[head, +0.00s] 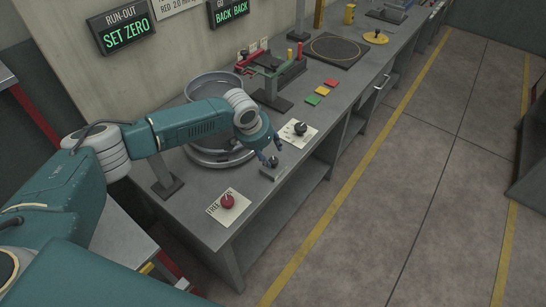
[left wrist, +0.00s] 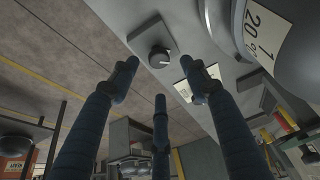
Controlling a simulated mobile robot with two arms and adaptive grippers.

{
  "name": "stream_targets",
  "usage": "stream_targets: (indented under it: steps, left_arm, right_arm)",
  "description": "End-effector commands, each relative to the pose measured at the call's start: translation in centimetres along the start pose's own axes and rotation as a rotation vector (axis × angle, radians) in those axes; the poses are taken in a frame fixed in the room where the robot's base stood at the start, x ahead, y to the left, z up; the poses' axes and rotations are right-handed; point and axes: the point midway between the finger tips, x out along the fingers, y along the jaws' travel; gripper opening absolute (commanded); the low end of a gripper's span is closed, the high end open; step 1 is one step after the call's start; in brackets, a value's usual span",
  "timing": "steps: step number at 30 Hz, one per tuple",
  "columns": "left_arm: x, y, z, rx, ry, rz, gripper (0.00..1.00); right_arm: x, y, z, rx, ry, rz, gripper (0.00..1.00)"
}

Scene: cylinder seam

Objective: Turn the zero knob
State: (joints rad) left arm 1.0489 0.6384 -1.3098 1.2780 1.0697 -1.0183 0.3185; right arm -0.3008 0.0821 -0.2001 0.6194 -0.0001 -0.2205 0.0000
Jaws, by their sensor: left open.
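A small black knob (head: 273,161) sits on a grey block at the front edge of the bench. In the left wrist view the knob (left wrist: 160,57) is round with a white pointer mark, on a grey plate (left wrist: 149,36). My left gripper (head: 269,153) is directly over it, fingers pointing down. In the left wrist view its three blue fingers (left wrist: 161,88) are spread, with the knob beyond the tips and nothing held. I cannot tell from the pictures whether any finger touches the knob. A lit display (head: 125,33) reads "RUN-OUT, SET ZERO". My right gripper is not in view.
A black knob on a white plate (head: 300,128) stands just behind, and a red knob (head: 227,201) on a labelled plate is nearer. A large round metal ring (head: 213,86) is beside my forearm. Red, yellow and green pads (head: 322,91) lie farther back. The floor at right is clear.

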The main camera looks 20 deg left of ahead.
Motion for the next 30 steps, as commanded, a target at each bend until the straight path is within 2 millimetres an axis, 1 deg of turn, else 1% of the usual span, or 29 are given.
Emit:
stream_targets:
  steps: [1,3,9,15,23,24,25,27,29,30]
  left_arm:
    - [0.9,0.1,0.0,0.001,-0.003,-0.001,0.46]
    - [2.3,0.1,0.0,-0.001,-0.003,0.000,0.46]
    - [5.0,0.1,0.0,0.001,-0.001,0.001,0.46]
    - [6.2,0.1,0.0,0.003,0.000,0.000,0.46]
    - [6.3,0.1,0.0,0.002,0.001,0.000,0.46]
    - [6.3,0.1,0.0,0.002,0.001,0.000,0.44]
    - [6.3,0.1,0.0,0.002,0.001,0.000,0.38]
    - [6.3,0.1,0.0,0.002,0.001,0.000,0.24]
    - [6.2,0.1,0.0,0.002,0.001,0.000,0.12]
    - [6.2,0.0,0.0,0.002,0.001,0.000,0.04]
  right_arm:
    - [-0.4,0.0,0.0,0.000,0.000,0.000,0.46]
    - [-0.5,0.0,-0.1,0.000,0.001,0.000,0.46]
    - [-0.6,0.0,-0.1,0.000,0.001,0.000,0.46]
    - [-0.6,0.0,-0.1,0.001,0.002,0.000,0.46]
    - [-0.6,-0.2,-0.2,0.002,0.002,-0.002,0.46]
    - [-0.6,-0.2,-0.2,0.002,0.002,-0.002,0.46]
    - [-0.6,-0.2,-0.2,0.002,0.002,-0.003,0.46]
    - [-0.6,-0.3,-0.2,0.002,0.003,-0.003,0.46]
    - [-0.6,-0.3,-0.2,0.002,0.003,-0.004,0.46]
    - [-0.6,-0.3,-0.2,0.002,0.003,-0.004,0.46]
